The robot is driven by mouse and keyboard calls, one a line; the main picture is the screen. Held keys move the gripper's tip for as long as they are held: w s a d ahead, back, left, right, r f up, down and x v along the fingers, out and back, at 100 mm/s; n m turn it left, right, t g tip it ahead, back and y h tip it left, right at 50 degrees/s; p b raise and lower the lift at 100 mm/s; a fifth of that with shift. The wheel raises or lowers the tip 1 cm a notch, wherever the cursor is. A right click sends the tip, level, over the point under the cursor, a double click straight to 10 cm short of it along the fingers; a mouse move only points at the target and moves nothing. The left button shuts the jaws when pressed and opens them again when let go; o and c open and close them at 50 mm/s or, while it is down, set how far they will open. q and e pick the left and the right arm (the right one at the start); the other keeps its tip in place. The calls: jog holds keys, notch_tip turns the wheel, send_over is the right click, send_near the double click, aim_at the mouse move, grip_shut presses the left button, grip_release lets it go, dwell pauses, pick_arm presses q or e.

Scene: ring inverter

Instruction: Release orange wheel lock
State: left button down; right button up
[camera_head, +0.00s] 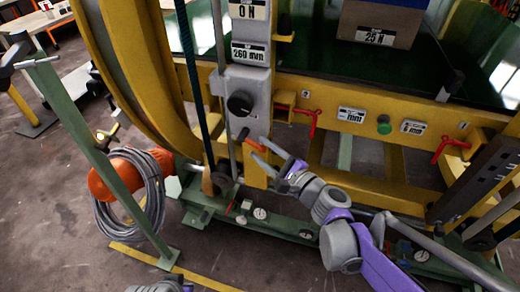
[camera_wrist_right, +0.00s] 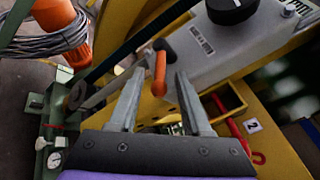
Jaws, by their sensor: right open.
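The orange wheel lock (camera_head: 254,145) is a small lever handle on the lower part of the grey control panel. In the right wrist view the orange lever (camera_wrist_right: 160,75) stands up between my fingertips as seen from the camera, with its dark pivot above it. My right gripper (camera_head: 259,148) is open, with its fingertips right by the lever's free end. In the right wrist view the gripper (camera_wrist_right: 160,73) has a finger on each side of the lever, with gaps showing. I cannot tell how deep the lever is between the fingers.
A black knob (camera_head: 239,103) sits above the lever on the panel. Red handles (camera_head: 306,116) and a green button (camera_head: 384,124) are on the yellow frame to the right. A dark rope (camera_head: 187,60) runs left of the panel. A coiled grey cable (camera_head: 153,195) hangs at left.

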jog(key=shift+w+a, duration=0.45)
grip_shut()
